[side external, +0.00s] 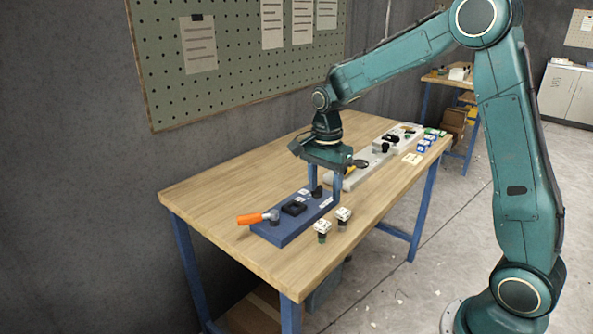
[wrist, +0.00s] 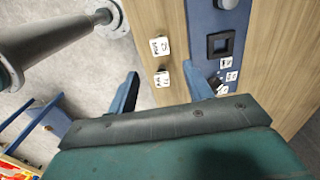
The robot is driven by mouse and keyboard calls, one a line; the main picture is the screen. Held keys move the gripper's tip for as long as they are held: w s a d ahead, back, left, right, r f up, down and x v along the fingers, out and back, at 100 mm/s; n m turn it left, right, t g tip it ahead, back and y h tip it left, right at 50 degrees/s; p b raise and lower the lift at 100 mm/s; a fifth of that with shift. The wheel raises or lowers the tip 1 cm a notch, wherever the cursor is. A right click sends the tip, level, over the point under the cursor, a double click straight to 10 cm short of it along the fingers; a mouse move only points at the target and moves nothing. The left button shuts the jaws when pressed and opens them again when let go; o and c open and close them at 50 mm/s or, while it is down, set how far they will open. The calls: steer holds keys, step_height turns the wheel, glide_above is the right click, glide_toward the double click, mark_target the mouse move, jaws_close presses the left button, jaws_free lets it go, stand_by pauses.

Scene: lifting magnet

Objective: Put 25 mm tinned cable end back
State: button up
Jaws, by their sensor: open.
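Two small dark-bodied pieces with white printed caps stand on the wooden table in front of the blue board: one on the left (side external: 320,227) and one on the right (side external: 343,214). They also show in the wrist view, one farther (wrist: 160,46) and one nearer (wrist: 162,79). Their print is too small to read, so I cannot tell which is the 25 mm cable end. My gripper (side external: 323,195) is open over the board's right end. In the wrist view its fingers (wrist: 163,82) are spread, with the nearer capped piece appearing between them; nothing is held.
The blue board (side external: 272,233) carries an orange-handled tool (side external: 250,218), a black square frame (side external: 293,208), a dark upright piece (side external: 316,192) beside my finger, and white labels (wrist: 226,62). A grey board (side external: 362,172) with parts lies behind. The table's left end is clear.

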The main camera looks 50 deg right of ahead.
stand_by(0.4)
steer(key=s+a+r+n+t, duration=0.2)
steer(key=s+a+r+n, duration=0.2)
steer(key=s+r+n, duration=0.4)
steer(key=s+a+r+n+t, duration=0.1)
steer(key=s+n, duration=0.4)
steer(key=s, duration=0.3)
steer(key=s+a+r+n+t, duration=0.2)
steer(key=s+n, duration=0.3)
steer(key=s, duration=0.2)
steer(key=shift+s+r+t, duration=0.3)
steer(key=shift+s, duration=0.1)
stand_by(0.5)
